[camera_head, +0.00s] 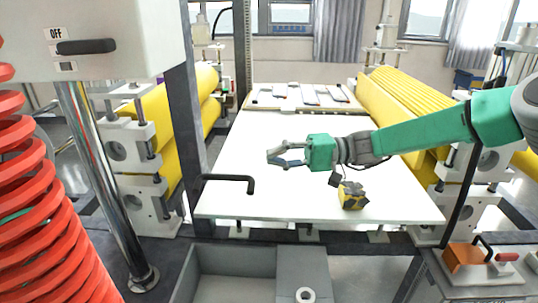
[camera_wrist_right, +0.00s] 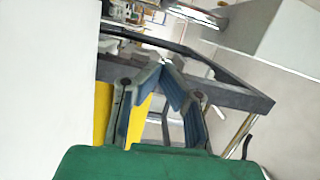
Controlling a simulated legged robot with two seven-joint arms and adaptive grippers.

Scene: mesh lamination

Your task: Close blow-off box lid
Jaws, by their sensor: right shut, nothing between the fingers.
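My right gripper (camera_head: 269,157) comes in from the right in the head view and hangs over the white table, pointing left. Its fingertips meet with nothing between them, and they also meet in the right wrist view (camera_wrist_right: 166,64). A white box marked OFF (camera_head: 120,25) with a black handle fills the top left of the head view. A grey open-topped box (camera_head: 225,262) stands at the bottom, in front of the table. I cannot tell which of these is the blow-off box, and no lid is clearly made out. The right gripper touches neither box. My left gripper is not in view.
A black bent bar (camera_head: 232,178) juts over the left edge of the white table (camera_head: 270,200). A yellow and black block (camera_head: 351,196) sits on the table's right part. Yellow rollers (camera_head: 412,105) stand behind on the right. A red coil (camera_head: 35,200) and a post flank the left.

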